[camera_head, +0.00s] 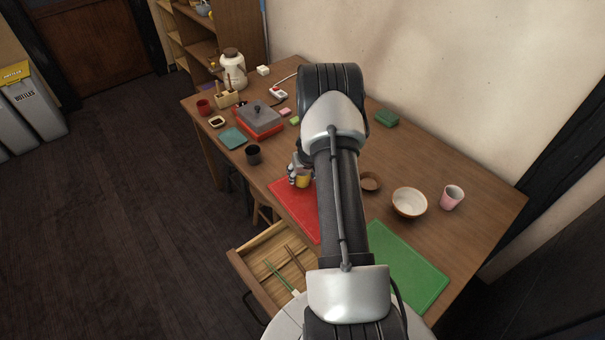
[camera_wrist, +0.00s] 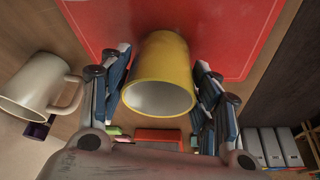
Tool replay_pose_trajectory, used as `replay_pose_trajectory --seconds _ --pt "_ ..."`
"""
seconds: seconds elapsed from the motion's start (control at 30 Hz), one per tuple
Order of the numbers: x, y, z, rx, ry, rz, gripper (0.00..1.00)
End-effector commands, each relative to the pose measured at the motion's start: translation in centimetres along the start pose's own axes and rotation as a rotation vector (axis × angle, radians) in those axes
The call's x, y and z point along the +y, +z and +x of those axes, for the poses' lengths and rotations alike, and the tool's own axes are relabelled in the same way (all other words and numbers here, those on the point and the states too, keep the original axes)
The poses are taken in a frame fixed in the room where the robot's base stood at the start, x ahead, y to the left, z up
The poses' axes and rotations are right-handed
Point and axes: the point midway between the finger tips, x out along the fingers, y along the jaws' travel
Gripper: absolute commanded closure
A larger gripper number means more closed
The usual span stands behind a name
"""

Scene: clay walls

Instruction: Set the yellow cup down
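The yellow cup (camera_wrist: 163,72) is between the two fingers of my gripper (camera_wrist: 163,80) in the wrist view, its open rim facing the camera. The fingers lie close against both sides, and the gripper appears shut on it. In the head view the yellow cup (camera_head: 303,181) shows beside my gripper, over the red mat (camera_head: 292,202). The red mat (camera_wrist: 220,25) lies behind the cup in the wrist view. I cannot tell whether the cup's base touches it. My arm hides part of the mat and table.
A cream mug (camera_wrist: 35,85) stands left in the wrist view. A black cup (camera_head: 253,155) is left of the red mat. A brown bowl (camera_head: 370,183), white bowl (camera_head: 409,203) and pink cup (camera_head: 452,197) stand right. A green mat (camera_head: 405,270) is at front; an open drawer (camera_head: 270,262) juts out.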

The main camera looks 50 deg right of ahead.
Motion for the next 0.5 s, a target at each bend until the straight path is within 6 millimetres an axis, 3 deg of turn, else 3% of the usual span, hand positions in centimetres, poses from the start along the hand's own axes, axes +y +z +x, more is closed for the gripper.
replay_pose_trajectory --seconds 0.2,0.5 --pt "0.0 -0.03 -0.05 0.0 0.0 0.0 0.27" --pt "0.0 -0.04 -0.06 0.0 0.0 0.0 0.27"
